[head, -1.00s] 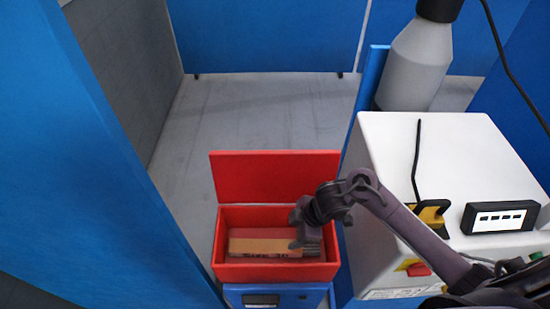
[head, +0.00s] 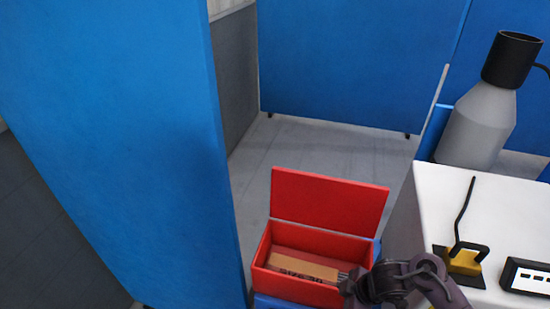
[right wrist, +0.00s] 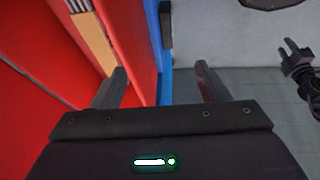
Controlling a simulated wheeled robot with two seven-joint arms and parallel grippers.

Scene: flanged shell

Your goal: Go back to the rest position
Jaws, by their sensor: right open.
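My right gripper (head: 350,284) is at the right end of the red box (head: 312,276) in the head view, beside the cardboard carton (head: 302,268) lying inside. I cannot tell whether the finger touches the box. My left gripper is not seen in the head view.
The box's red lid (head: 328,202) stands open. A white machine (head: 500,215) with a yellow-and-black part (head: 464,262) stands close on the right, with a grey bottle-shaped vessel (head: 476,125) behind it. A tall blue panel (head: 130,130) fills the left. Grey floor (head: 330,150) lies behind the box.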

